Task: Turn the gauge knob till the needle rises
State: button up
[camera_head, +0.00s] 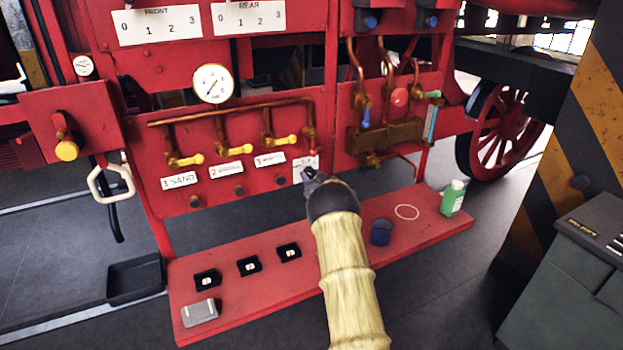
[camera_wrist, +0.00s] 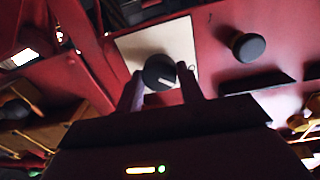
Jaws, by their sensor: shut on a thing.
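The round white gauge (camera_head: 212,83) sits on the red panel above the copper pipe in the head view. Its thin needle is too small to read surely. In the wrist view, a black round knob (camera_wrist: 159,71) with a white pointer line stands on a white plate (camera_wrist: 180,38). My gripper (camera_wrist: 162,86) is shut on this knob, one finger on each side. In the head view my gripper (camera_head: 312,178) is at the panel's lower right, in front of the white plate (camera_head: 303,164), and hides the knob.
Yellow-handled valves (camera_head: 230,150) line the copper pipe left of my gripper. Another black knob (camera_wrist: 248,45) is beside the plate in the wrist view. Below is a red shelf (camera_head: 330,272) with a dark blue cup (camera_head: 381,232) and a green bottle (camera_head: 452,198).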

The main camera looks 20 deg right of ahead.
jog(key=m, duration=0.3)
jog(key=shift+d+m+b, duration=0.1)
jog(key=shift+m+b, duration=0.2)
jog(key=shift+b, duration=0.05)
jog(key=m, duration=0.7)
jog(key=shift+d, duration=0.1)
jog(key=shift+m, duration=1.2)
jog(key=o, duration=1)
jog(key=shift+s, duration=0.1)
